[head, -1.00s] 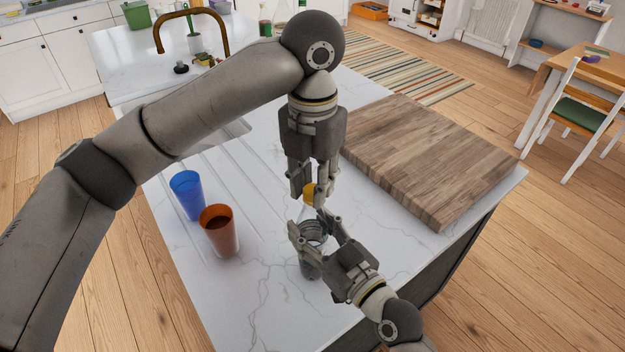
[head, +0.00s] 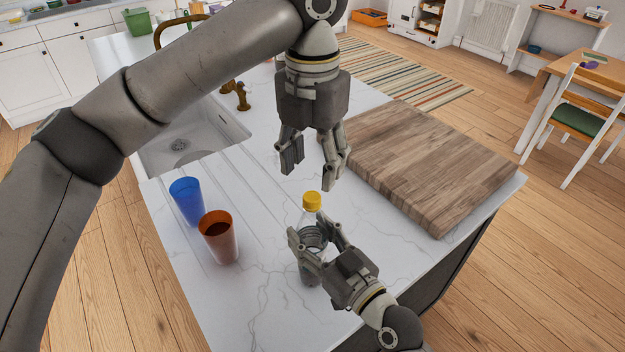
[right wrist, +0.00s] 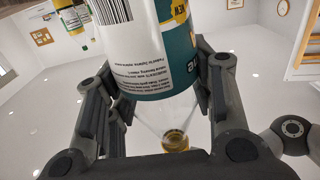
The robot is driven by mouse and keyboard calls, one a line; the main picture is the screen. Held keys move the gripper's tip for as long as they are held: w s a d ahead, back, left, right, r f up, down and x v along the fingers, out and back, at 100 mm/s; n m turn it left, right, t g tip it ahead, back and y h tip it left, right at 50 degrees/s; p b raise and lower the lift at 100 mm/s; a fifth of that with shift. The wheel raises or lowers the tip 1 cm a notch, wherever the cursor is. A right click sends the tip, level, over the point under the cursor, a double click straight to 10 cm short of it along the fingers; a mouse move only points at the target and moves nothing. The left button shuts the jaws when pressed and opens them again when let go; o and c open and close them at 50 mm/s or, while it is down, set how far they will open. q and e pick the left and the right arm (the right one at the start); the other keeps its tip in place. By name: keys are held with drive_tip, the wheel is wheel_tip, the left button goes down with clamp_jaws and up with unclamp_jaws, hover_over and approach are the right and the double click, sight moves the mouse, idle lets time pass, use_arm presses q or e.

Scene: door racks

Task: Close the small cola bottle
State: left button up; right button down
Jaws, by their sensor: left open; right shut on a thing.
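The small bottle (head: 307,272) is clear and stands upright on the counter, with a yellow cap (head: 312,199) on its top. My right gripper (head: 309,234) is shut around the bottle's body below the cap and hides part of it. In the right wrist view, the bottle's white and teal label (right wrist: 145,60) with a barcode fills the space between my fingers, and a yellowish cap or neck (right wrist: 175,140) shows below. My left gripper (head: 309,172) is open and empty, with its fingers pointing down above the cap and apart from it.
A blue cup (head: 186,203) and an orange-brown cup (head: 218,240) stand left of the bottle. A thick wooden board (head: 435,165) lies to the right, and a sink (head: 195,140) is at the left back. The marble counter (head: 265,310) in front is mostly clear.

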use_arm(q)
wheel_tip(320, 180, up, 6)
idle(0.4)
use_arm(e)
drive_tip(key=c, duration=0.6)
unclamp_jaws()
drive_tip(key=v, duration=1.2)
